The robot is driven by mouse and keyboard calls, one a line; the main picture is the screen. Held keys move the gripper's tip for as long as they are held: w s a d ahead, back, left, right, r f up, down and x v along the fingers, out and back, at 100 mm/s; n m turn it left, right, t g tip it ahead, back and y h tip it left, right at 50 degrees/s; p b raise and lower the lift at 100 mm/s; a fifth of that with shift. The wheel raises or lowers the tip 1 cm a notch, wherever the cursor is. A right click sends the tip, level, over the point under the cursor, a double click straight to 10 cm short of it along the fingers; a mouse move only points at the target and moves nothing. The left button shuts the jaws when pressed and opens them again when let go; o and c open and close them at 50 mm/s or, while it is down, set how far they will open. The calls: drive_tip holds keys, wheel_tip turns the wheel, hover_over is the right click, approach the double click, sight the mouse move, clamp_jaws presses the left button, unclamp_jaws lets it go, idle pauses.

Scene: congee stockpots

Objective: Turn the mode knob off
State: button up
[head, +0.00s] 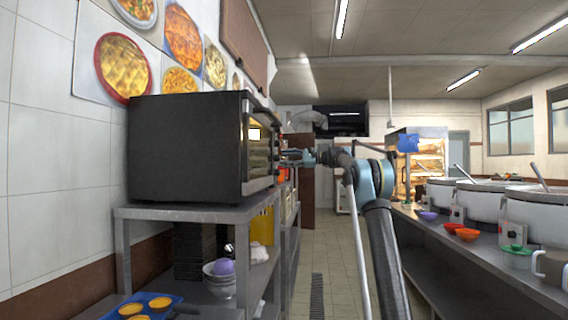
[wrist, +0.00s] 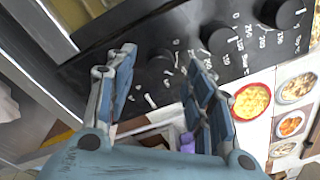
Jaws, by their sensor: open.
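The black oven (head: 185,148) stands on a metal rack at the left in the head view, its front turned to the right. In the wrist view its dark control panel (wrist: 188,28) carries black knobs: one at the upper right (wrist: 278,12), one in the middle (wrist: 217,38), and a dark round one between my fingertips (wrist: 162,60). Which is the mode knob I cannot tell from the markings. My gripper (wrist: 160,57) is open, its blue-grey fingers spread to either side of that third knob. I cannot tell if they touch it. In the head view my gripper (head: 293,156) is at the oven's front.
A counter (head: 470,262) with large stockpots (head: 480,200) and small coloured bowls runs along the right. The tiled aisle floor (head: 335,265) between is clear beyond my arm.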

drive_tip(key=shift+w+a, duration=0.1)
drive_tip(key=shift+a, duration=0.75)
drive_tip(key=c, duration=1.1)
drive_tip(key=shift+o, duration=0.2)
drive_tip(key=shift+n, duration=0.4)
drive_tip(key=shift+f+n+g+y, duration=0.15)
drive_tip(key=shift+n+y, duration=0.05)
drive_tip(key=shift+n, duration=2.2)
drive_tip(key=shift+f+n+g+y, duration=0.15)
drive_tip(key=shift+n+y, duration=0.05)
drive_tip(key=shift+n, duration=2.2)
